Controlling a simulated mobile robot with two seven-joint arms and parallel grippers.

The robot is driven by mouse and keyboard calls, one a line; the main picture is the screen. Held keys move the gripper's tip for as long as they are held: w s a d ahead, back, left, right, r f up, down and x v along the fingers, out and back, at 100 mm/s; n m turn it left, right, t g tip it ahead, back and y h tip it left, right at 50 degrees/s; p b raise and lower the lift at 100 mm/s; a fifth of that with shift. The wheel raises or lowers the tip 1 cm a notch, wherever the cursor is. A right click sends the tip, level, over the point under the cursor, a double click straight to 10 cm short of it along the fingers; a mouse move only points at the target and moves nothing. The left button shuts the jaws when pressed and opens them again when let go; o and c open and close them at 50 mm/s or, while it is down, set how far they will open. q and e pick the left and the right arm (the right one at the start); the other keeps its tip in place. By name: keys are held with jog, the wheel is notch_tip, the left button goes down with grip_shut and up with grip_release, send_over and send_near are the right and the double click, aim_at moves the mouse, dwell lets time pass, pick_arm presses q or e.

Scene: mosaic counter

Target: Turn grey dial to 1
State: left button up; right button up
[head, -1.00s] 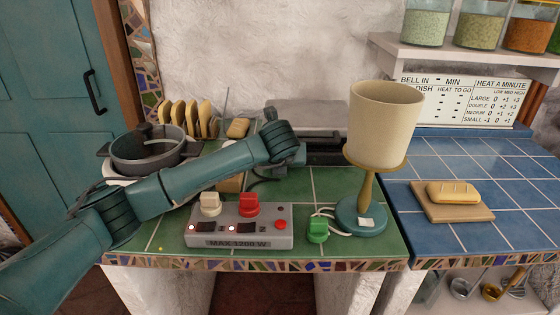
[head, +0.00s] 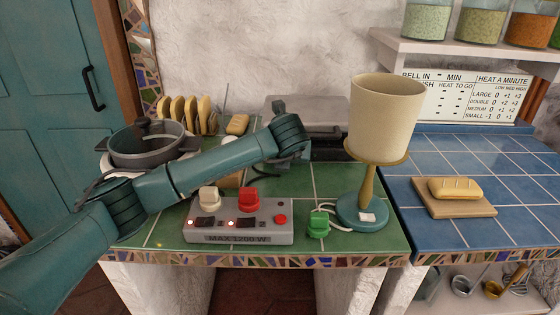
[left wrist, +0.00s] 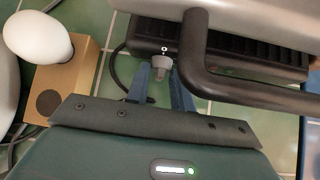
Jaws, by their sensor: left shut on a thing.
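The grey dial (left wrist: 161,64) is on the front of a black ridged appliance (left wrist: 230,48) in the left wrist view. A white 0 shows just above the dial. The two blue fingers of my left gripper (left wrist: 160,78) reach up to the dial, one on each side, and are shut on it. In the head view my left arm reaches across the green counter to the appliance (head: 325,148), and its wrist hides the dial and fingertips. No 1 mark is readable. My right gripper is not in view.
A dark bar handle (left wrist: 197,65) crosses close to the right of the fingers. A bulb on a wooden block (left wrist: 66,83) stands at left. A grey control box (head: 215,237), green plug (head: 318,224) and lamp (head: 385,118) stand at the counter's front.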

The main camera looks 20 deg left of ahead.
pick_arm(q)
jog(key=shift+w+d+f+y+b, duration=0.15)
jog(key=shift+f+y+b, duration=0.2)
jog(key=shift+y+b, duration=0.3)
jog(key=shift+d+r+m+g+y+b, duration=0.15)
jog(key=shift+m+g+y+b, duration=0.15)
jog(key=shift+m+y+b, duration=0.55)
jog(key=shift+r+y, duration=0.1)
jog(key=shift+y, duration=0.2)
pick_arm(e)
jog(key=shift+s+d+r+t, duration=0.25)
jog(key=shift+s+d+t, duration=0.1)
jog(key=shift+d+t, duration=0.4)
pick_arm(q)
jog(key=o, duration=1)
